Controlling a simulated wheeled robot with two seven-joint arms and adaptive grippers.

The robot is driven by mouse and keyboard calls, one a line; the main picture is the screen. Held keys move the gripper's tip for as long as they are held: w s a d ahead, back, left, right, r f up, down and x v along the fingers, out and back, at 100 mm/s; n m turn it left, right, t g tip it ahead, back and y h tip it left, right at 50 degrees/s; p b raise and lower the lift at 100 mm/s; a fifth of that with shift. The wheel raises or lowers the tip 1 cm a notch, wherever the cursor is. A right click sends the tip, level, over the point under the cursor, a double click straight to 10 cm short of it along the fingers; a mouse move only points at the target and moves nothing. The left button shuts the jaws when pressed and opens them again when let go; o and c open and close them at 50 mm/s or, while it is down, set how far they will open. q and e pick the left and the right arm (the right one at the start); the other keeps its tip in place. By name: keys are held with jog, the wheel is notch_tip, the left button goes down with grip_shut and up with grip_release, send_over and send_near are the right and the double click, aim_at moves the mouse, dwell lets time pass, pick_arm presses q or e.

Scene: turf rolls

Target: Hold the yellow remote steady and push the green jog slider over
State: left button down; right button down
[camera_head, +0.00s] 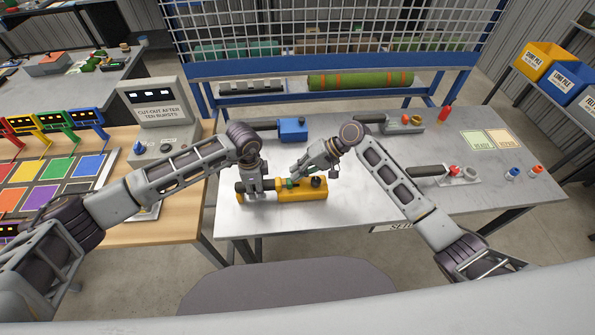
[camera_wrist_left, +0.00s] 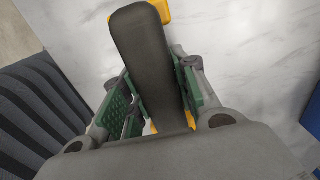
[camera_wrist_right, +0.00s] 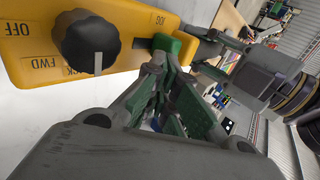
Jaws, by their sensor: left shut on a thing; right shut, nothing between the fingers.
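The yellow remote (camera_head: 316,194) lies near the front edge of the white-topped table, with a dark handle (camera_wrist_left: 145,60) at its left end. My left gripper (camera_head: 255,194) is shut on that handle, its green pads on both sides in the left wrist view. The green jog slider (camera_wrist_right: 168,46) sits by the JOG label, beside a black knob (camera_wrist_right: 85,42) with OFF and FWD marks. My right gripper (camera_wrist_right: 157,66) is shut and empty, its tips right at the slider. I cannot tell whether they touch it. In the head view the slider (camera_head: 291,183) is partly hidden by my right gripper.
A blue remote (camera_head: 293,129) lies behind the yellow one. Two more handled devices, a grey one (camera_head: 404,123) and one with a red button (camera_head: 456,173), lie to the right. A cut-out box (camera_head: 160,112) stands on the left table.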

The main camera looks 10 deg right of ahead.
pick_arm(q)
jog(key=shift+s+f, duration=0.2)
pick_arm(e)
jog(key=v, duration=1)
dwell(0.3)
pick_arm(q)
jog(key=c, duration=1)
grip_release()
jog(key=shift+w, duration=0.15)
jog(key=shift+c, duration=0.2)
jog(key=shift+r, duration=0.1)
jog(key=shift+r, duration=0.15)
jog(key=shift+w+r, duration=0.1)
jog(key=shift+r, duration=0.4)
notch_tip(320, 180, up, 11)
jog(key=shift+f, duration=0.1)
